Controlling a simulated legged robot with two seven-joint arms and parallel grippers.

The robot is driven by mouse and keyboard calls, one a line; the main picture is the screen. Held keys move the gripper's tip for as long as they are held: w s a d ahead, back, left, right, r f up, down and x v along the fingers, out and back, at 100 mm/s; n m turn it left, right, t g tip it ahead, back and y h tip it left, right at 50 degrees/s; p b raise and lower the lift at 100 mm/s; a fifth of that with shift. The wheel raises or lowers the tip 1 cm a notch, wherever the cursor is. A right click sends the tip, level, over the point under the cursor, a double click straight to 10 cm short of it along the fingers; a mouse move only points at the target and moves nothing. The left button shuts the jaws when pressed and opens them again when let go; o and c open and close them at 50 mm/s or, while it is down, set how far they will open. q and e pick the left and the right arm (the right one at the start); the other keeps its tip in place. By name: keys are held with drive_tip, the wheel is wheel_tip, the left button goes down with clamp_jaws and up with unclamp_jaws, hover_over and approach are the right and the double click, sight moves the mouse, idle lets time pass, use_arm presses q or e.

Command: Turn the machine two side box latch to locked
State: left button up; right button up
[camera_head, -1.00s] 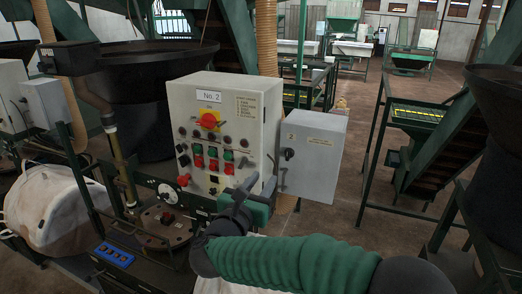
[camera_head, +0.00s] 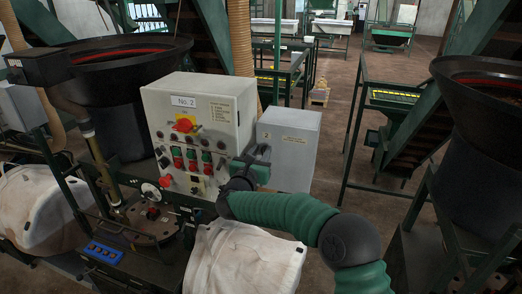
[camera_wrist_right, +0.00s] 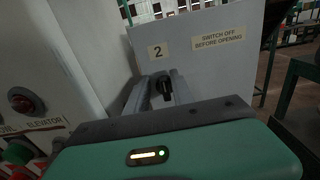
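The machine two side box (camera_head: 290,148) is a grey box on the right of the "No. 2" control cabinet. In the right wrist view its face (camera_wrist_right: 225,75) carries a "2" label and a "switch off before opening" label. Its small black latch (camera_wrist_right: 164,88) shows below the "2". My right gripper (camera_head: 262,153) is in front of the box's left part and hides the latch in the head view. In the right wrist view the fingers of my right gripper (camera_wrist_right: 160,88) are apart, with the latch between or just beyond them; contact cannot be told. My left gripper is out of view.
The control cabinet (camera_head: 215,105) with a red-yellow switch and several buttons stands close left of my gripper. A white bulk bag (camera_head: 245,262) is below my right arm. A black hopper (camera_head: 490,120) stands at right. Open floor (camera_head: 330,165) lies right of the box.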

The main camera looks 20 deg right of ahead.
drive_tip(key=shift+s+d, duration=0.2)
drive_tip(key=shift+d, duration=0.2)
drive_tip(key=c, duration=0.5)
drive_tip(key=shift+r, duration=0.1)
clamp_jaws()
drive_tip(key=shift+w+a, duration=0.1)
